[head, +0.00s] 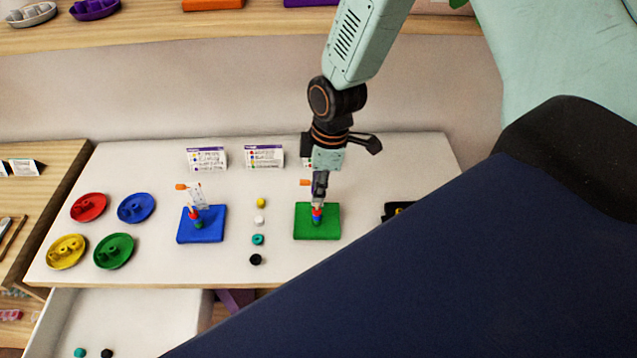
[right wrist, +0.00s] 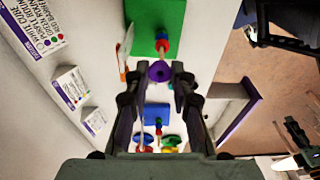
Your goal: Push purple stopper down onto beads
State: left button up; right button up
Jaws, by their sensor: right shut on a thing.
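My right gripper (head: 319,194) points down over the green board (head: 303,231). In the right wrist view its fingertips (right wrist: 159,73) are shut on the purple stopper (right wrist: 158,68), a ring with a dark hole. A stack of beads, with a red bead (right wrist: 162,46) showing, stands on the green board (right wrist: 145,15) just beyond the stopper. In the head view a red bead (head: 317,212) shows below the fingertips, which hide the stopper. I cannot tell whether the stopper touches the beads. My left gripper is not in view.
A blue board (head: 213,235) with its own bead stack stands to the left. Loose yellow (head: 261,203), white (head: 259,220), teal (head: 258,239) and black (head: 256,259) beads lie between the boards. Coloured dishes (head: 136,207) are at the far left; cards (head: 264,156) stand behind.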

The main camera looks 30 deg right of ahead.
jog(key=shift+a+f, duration=0.15)
jog(key=shift+f, duration=0.05)
jog(key=shift+f+b, duration=0.25)
jog(key=shift+b, duration=0.1)
jog(key=shift+f, duration=0.2)
jog(key=shift+f, duration=0.1)
dwell(0.4)
jog(key=shift+b, duration=0.3)
jog(key=shift+f, duration=0.15)
jog(key=shift+f+b, duration=0.3)
jog(key=shift+b, duration=0.05)
jog(key=shift+f, duration=0.15)
dwell(0.5)
jog(key=shift+f+b, duration=0.35)
jog(key=shift+b, duration=0.1)
